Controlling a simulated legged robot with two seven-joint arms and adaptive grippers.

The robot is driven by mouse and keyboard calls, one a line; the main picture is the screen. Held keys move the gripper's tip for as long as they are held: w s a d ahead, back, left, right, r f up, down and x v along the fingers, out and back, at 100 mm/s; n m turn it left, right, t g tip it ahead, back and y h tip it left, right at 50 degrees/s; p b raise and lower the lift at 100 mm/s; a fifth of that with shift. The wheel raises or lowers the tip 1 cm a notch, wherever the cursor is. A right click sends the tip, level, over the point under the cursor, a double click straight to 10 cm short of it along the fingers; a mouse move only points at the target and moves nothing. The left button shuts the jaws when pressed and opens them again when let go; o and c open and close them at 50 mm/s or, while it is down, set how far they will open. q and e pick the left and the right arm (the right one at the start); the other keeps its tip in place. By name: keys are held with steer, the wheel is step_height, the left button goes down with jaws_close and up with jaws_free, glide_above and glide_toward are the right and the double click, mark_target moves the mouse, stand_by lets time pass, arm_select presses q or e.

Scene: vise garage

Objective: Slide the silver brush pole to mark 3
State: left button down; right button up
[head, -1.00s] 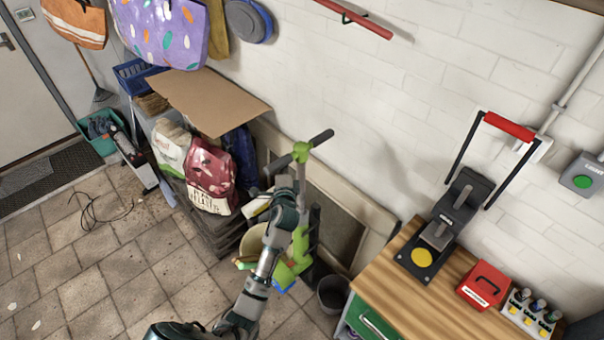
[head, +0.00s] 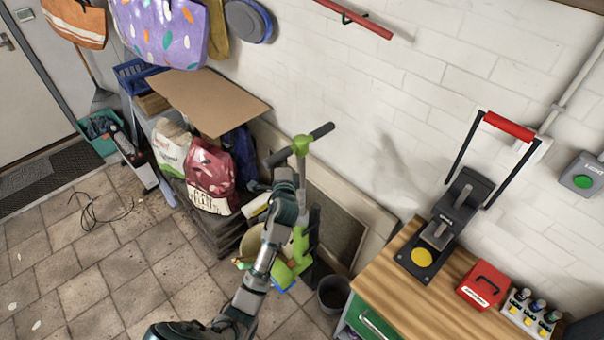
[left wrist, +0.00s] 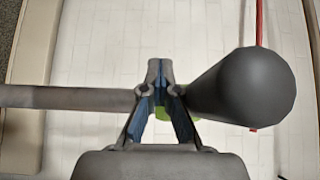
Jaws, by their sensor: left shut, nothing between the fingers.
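I cannot pick out a silver brush pole or a mark 3 in these views. A grey bar (left wrist: 65,98) and a large dark rounded grip (left wrist: 238,85) show on either side of the fingers. Whether the fingers touch them is unclear. My right gripper is out of view.
A wooden bench (head: 385,295) with a black press (head: 445,225) and a red box (head: 483,285) stands at the right. Bags (head: 210,175), cardboard (head: 205,100) and a dark bucket (head: 333,293) crowd the post. Tiled floor (head: 110,265) is open at the left.

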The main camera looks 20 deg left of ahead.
mark_target(283, 156)
arm_select(q)
steer(key=shift+r, duration=4.6)
steer(key=shift+f+b, duration=0.45)
steer(key=shift+f, duration=1.2)
steer(key=shift+p+v, duration=0.5)
steer(key=shift+v, duration=1.25)
steer(key=v, duration=0.8)
steer(key=shift+s+d, duration=0.25)
steer(key=shift+f, duration=0.15)
